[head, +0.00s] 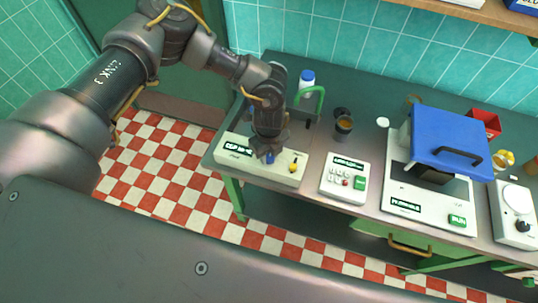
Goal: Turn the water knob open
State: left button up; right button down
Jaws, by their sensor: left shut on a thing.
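A cream control panel (284,177) with a dark label sits at the left front edge of the counter. It carries a small blue knob (270,159) and a yellow knob (293,167). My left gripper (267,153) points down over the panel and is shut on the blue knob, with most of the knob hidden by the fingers. The yellow knob is free, just to the right of the gripper. My right gripper is not in view.
A white bottle with a blue cap (306,82) stands behind the gripper. To the right are a button box (345,178), a dark cup (343,124), a large machine with a blue lid (450,140), a red container (484,121) and a white dial unit (515,203).

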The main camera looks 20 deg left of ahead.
pick_arm(q)
jog(key=shift+f+m+b, duration=0.25)
jog(key=shift+m+b, duration=0.5)
jog(key=shift+m, duration=0.15)
jog(key=m+b, duration=1.2)
jog(key=shift+r+m+b, duration=0.1)
jog(key=shift+m+b, duration=0.25)
jog(key=shift+m, duration=0.05)
jog(key=shift+r+m+b, duration=0.1)
jog(key=shift+m+b, duration=0.45)
jog(key=shift+m, duration=0.25)
jog(key=o, duration=1)
jog(key=shift+c, duration=0.2)
jog(key=shift+r, duration=0.1)
